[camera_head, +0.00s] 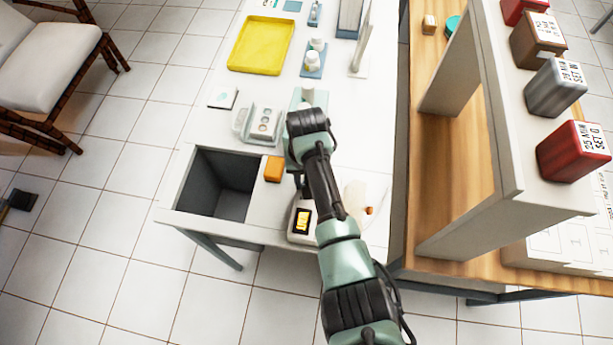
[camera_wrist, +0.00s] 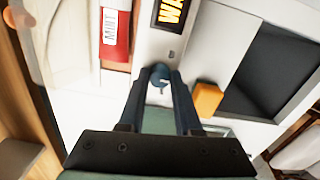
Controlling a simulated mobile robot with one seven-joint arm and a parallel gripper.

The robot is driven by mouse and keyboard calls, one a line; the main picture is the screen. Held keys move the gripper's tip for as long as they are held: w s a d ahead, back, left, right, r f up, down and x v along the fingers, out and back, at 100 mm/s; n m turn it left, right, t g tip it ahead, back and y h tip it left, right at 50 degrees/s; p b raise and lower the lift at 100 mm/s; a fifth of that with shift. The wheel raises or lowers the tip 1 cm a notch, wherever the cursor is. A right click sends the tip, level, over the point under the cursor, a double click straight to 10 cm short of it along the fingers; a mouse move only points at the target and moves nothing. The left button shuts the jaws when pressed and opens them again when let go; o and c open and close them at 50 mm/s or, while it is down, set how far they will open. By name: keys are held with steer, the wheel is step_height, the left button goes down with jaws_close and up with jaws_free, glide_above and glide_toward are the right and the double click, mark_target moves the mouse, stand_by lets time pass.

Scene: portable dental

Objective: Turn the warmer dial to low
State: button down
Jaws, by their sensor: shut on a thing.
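The warmer (camera_head: 293,232) is a white box at the near edge of the white table, with a lit yellow display (camera_head: 303,219). In the wrist view its pale front (camera_wrist: 153,45) and part of the display (camera_wrist: 171,12) show at the top. The warmer dial (camera_wrist: 160,71) is a small dark blue-grey knob below the display. My gripper (camera_wrist: 161,77) is shut on the dial, one finger on each side. The fingers hide much of the dial, and I cannot read its setting. In the head view my arm covers the dial and the fingertips.
An orange block (camera_head: 274,168) lies close to the warmer, beside a dark open bin (camera_head: 222,182). A red tube marked MINT (camera_wrist: 116,38) lies left of the warmer in the wrist view. A yellow tray (camera_head: 261,44) is at the far end. A wooden shelf unit (camera_head: 470,130) stands at right.

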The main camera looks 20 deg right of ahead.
steer(key=shift+w+r, duration=0.1)
steer(key=c, duration=0.6)
jaws_free()
step_height(320, 180, up, 13)
stand_by(0.4)
